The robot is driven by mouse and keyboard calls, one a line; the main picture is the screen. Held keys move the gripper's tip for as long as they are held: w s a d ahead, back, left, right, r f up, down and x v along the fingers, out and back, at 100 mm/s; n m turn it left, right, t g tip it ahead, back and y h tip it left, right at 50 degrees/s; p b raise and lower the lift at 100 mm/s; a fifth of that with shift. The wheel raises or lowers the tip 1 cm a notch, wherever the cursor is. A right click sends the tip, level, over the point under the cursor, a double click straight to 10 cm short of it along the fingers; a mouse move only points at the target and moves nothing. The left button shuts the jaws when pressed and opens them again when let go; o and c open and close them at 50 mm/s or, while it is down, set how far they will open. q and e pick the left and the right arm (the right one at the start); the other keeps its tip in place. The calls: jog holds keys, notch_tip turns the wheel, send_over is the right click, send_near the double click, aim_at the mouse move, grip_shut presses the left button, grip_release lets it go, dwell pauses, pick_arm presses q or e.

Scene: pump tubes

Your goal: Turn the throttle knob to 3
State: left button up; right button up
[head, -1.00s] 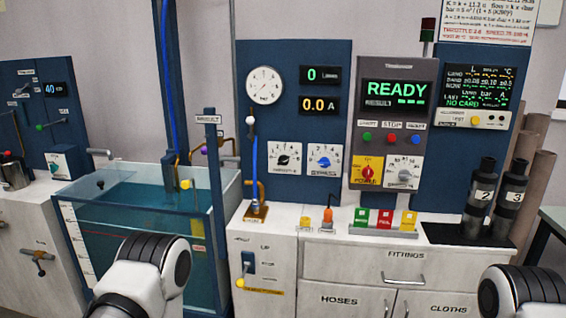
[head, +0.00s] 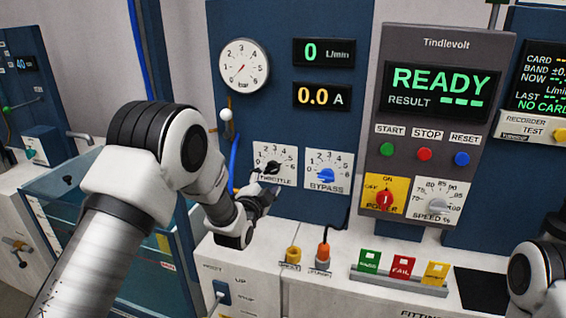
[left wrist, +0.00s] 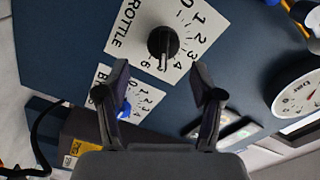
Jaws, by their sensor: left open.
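The black throttle knob (head: 271,168) sits on a white dial plate marked 0 to 6, on the blue panel. My left gripper's dark fingers (head: 264,203) are in front of and just below it, partly covering the plate. In the left wrist view the knob (left wrist: 163,42) lies ahead of the open, empty left gripper (left wrist: 160,78), roughly centred between its fingers and apart from them. The knob's pale ridge points down in that picture, near the 5 and 6 side; the exact reading is unclear. My right gripper is not in view.
The bypass knob (head: 326,175), blue on its own plate, is close on the right; it also shows beyond a finger in the left wrist view (left wrist: 124,110). The display (head: 441,93) reads READY; flow reads 0.

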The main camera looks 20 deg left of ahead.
aim_at(272, 171)
pick_arm(q)
jog(key=shift+w+a+r+p, duration=0.4)
jog(key=shift+w+r, duration=0.15)
jog(key=shift+w, duration=0.05)
jog(key=w, duration=0.3)
jog(key=w+f, duration=0.1)
jog(key=w, duration=0.1)
jog(key=shift+d+p, duration=0.35)
jog(key=shift+s+a+r, duration=0.1)
jog(key=shift+s+r, duration=0.05)
jog(key=shift+s, duration=0.15)
jog(key=c, duration=1.1)
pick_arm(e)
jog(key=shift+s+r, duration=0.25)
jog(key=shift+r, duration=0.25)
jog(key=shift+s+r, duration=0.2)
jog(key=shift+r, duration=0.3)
